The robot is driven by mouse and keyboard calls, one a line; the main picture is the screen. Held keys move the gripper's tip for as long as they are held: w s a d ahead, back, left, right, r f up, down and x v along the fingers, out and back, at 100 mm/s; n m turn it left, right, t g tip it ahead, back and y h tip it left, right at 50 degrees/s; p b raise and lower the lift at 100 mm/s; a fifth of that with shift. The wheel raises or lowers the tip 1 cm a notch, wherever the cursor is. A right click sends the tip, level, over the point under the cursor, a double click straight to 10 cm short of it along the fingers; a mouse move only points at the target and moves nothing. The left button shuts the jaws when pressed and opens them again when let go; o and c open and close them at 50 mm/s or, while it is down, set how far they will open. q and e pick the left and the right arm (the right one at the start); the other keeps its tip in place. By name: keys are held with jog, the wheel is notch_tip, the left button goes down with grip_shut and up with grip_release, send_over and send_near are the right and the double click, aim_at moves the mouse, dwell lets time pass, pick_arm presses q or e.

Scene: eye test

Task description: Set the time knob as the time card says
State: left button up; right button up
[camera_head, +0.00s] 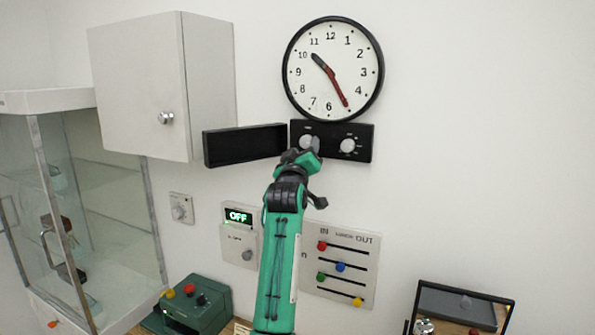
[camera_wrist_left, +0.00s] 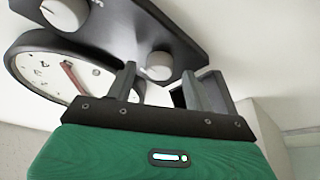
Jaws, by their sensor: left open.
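The round wall clock (camera_head: 362,72) has its short black hand near 10 and its long red hand near 5. A black panel (camera_head: 328,131) hangs below it with a left knob (camera_head: 305,142) and a right knob (camera_head: 348,146). My left gripper (camera_head: 310,151) is at the left knob and partly covers it. In the left wrist view my left gripper (camera_wrist_left: 157,72) is open, with the nearer knob (camera_wrist_left: 160,66) between its fingertips in the picture; contact cannot be told. The other knob (camera_wrist_left: 65,12) is further left. I cannot make out a time card. My right gripper is out of view.
A black open flap (camera_head: 245,146) sticks out left of the panel. A white wall cabinet (camera_head: 150,85) and a glass case (camera_head: 100,190) stand left. The upper right wall is bare.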

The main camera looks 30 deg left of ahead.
pick_arm(q)
jog(key=b+v, duration=0.5)
jog(key=v, duration=0.7)
jog(key=shift+s, duration=0.2)
jog(key=shift+f, duration=0.15)
